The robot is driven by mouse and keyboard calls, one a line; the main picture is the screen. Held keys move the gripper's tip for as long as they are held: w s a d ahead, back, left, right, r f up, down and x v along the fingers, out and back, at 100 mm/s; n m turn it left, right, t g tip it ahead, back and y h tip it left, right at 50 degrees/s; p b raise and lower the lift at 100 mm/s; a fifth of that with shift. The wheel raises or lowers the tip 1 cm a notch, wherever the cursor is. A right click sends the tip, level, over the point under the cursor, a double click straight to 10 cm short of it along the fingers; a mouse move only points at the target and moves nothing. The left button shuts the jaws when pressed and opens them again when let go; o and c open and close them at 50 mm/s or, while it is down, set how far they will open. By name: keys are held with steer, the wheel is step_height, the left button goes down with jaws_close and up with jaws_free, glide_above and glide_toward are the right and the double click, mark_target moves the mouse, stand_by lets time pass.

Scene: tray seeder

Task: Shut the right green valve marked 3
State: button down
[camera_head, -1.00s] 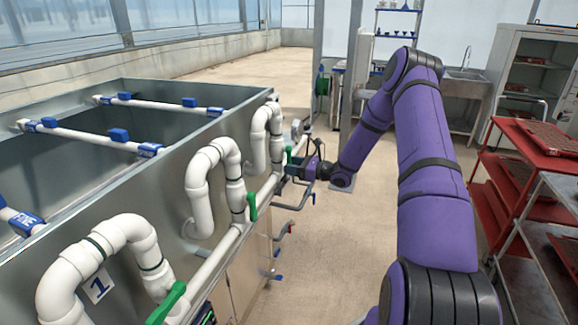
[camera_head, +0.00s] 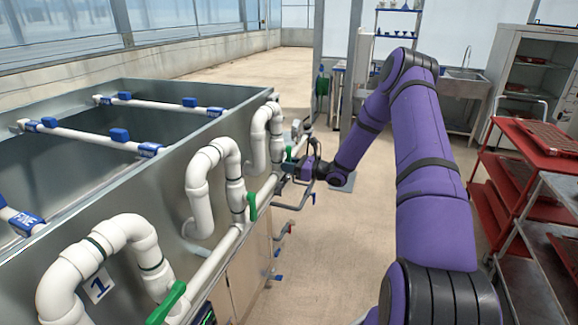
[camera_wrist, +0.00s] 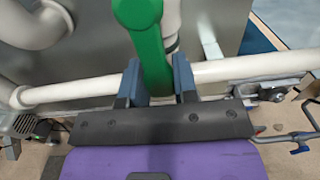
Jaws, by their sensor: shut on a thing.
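The far green valve handle (camera_head: 289,153) is on the white pipe beside the farthest white pipe loop (camera_head: 258,130) of the grey tank. No number 3 is readable on it in these views. In the wrist view the green handle (camera_wrist: 148,45) runs down across the white pipe, its lower end between the fingers. My gripper (camera_wrist: 158,80) is shut on this handle, one finger on each side. In the head view my gripper (camera_head: 288,168) is small, at the pipe just below the handle. The handle's lower tip is partly hidden by my gripper.
A middle green valve (camera_head: 252,206) and a near green valve (camera_head: 167,303) beside a label "1" (camera_head: 99,287) sit along the same pipe. Red shelving (camera_head: 520,160) stands at the right.

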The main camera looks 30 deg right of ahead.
steer(key=shift+s, duration=0.1)
steer(key=s+a+r+m, duration=0.3)
steer(key=r+m, duration=0.3)
steer(key=m, duration=1.1)
steer(key=shift+s+a+m, duration=0.35)
steer(key=shift+a+m, duration=0.05)
steer(key=shift+a, duration=0.45)
steer(key=shift+r, duration=0.1)
steer(key=c, duration=0.9)
jaws_free()
steer(key=v, duration=1)
steer(key=shift+s+d, duration=0.3)
